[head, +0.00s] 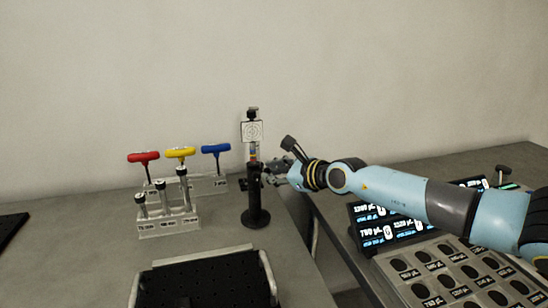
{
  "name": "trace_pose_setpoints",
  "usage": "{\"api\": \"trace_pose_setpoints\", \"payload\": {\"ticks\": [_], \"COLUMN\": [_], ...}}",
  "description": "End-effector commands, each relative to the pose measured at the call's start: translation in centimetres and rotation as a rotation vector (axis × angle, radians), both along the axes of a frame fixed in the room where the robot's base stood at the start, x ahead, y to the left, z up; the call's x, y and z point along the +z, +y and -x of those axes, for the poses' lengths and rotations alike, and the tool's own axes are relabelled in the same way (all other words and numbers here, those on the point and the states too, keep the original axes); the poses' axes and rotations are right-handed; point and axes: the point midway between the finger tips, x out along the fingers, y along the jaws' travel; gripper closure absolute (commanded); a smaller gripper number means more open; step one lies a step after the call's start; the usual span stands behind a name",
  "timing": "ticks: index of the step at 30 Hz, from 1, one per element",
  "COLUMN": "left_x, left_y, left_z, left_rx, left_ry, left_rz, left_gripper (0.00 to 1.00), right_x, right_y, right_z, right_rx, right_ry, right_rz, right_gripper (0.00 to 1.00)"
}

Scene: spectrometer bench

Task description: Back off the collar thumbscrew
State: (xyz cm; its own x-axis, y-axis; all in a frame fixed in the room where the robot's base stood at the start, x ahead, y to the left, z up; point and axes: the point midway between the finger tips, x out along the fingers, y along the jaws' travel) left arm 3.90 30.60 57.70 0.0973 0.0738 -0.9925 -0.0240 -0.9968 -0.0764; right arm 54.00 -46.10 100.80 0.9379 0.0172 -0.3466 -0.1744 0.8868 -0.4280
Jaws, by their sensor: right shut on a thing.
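A black post holder (256,205) stands upright on the grey bench on a round base. A square white target plate (252,131) sits at the top of its post. My right gripper (270,174) comes in from the right at the post's collar, and its fingers are shut on a small part there. That part looks like the collar thumbscrew, but the fingers hide it and its details are too small to make out. My left gripper is not in view.
Red (143,157), yellow (180,153) and blue (216,149) T-handle drivers stand in a rack left of the post. A smaller rack (168,225) holds several posts. A black tray (205,280) lies in front. Displays (385,225) and a round-holed panel (455,275) are at right.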

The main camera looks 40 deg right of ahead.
Motion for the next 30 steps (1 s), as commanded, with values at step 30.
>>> {"api": "trace_pose_setpoints", "payload": {"ticks": [30], "left_x": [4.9], "left_y": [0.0], "left_z": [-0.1], "left_rx": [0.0], "left_ry": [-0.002], "left_rz": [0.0], "left_gripper": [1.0], "right_x": [-0.2], "right_y": [0.2], "right_z": [0.0], "right_rx": [0.0], "right_ry": [-0.101], "right_rz": [0.509], "right_gripper": [1.0]}}
